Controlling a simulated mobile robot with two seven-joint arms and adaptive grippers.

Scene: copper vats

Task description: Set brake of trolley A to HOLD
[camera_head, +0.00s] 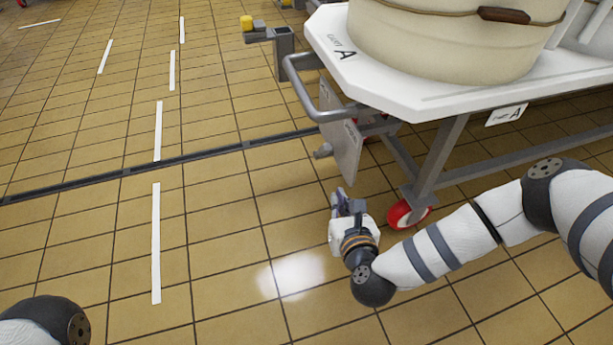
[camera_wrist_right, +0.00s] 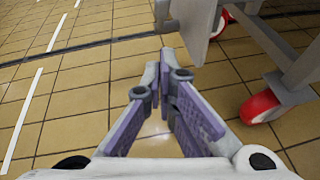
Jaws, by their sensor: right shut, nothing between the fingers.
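Trolley A (camera_head: 400,85) stands at the upper right, with a white top marked A and a grey frame. A grey plate (camera_head: 341,135) hangs at its near left end, below the push bar (camera_head: 298,88). A short grey knob or lever (camera_head: 322,151) sticks out from the plate's left side; its setting cannot be read. The plate also shows at the top of the right wrist view (camera_wrist_right: 195,25). My right gripper (camera_head: 339,194) is shut and empty, below and apart from the plate. Its purple-padded fingers (camera_wrist_right: 164,80) point toward the plate. My left gripper is out of view.
A red-rimmed trolley wheel (camera_head: 407,214) stands just right of my right gripper. A cream vat (camera_head: 440,45) with a brown-handled strap rests on the trolley. A grey post with a yellow knob (camera_head: 247,23) is farther back. The tiled floor (camera_head: 100,240) to the left is clear.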

